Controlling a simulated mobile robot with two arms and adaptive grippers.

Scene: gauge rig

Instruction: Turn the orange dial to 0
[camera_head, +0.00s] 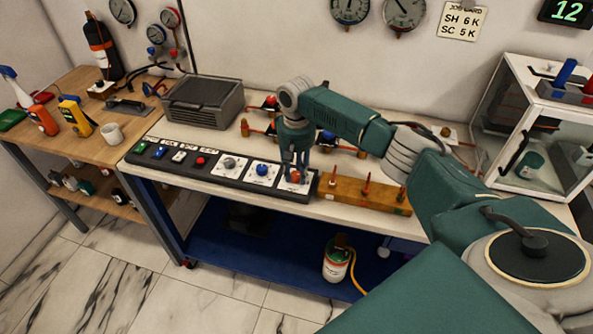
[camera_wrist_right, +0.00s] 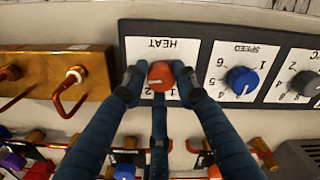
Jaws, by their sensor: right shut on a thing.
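The orange dial (camera_wrist_right: 161,75) sits on the HEAT plate (camera_wrist_right: 140,47) at the end of the black control panel, seen upside down in the right wrist view. My right gripper (camera_wrist_right: 158,80) is shut on the dial, with its dark fingers on both sides of it. In the head view the right gripper (camera_head: 294,172) reaches down onto the orange dial (camera_head: 295,177) at the panel's right end. The dial's pointer and most of its scale are hidden; only a 1 and part of another digit show beside the fingers. My left gripper is in neither view.
The blue SPEED dial (camera_wrist_right: 242,80) and a grey dial (camera_wrist_right: 307,84) sit beside the orange one. A wooden block with copper hooks (camera_head: 362,194) is right of the panel. Valves and pipes stand behind. A glass case (camera_head: 545,130) is at the right.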

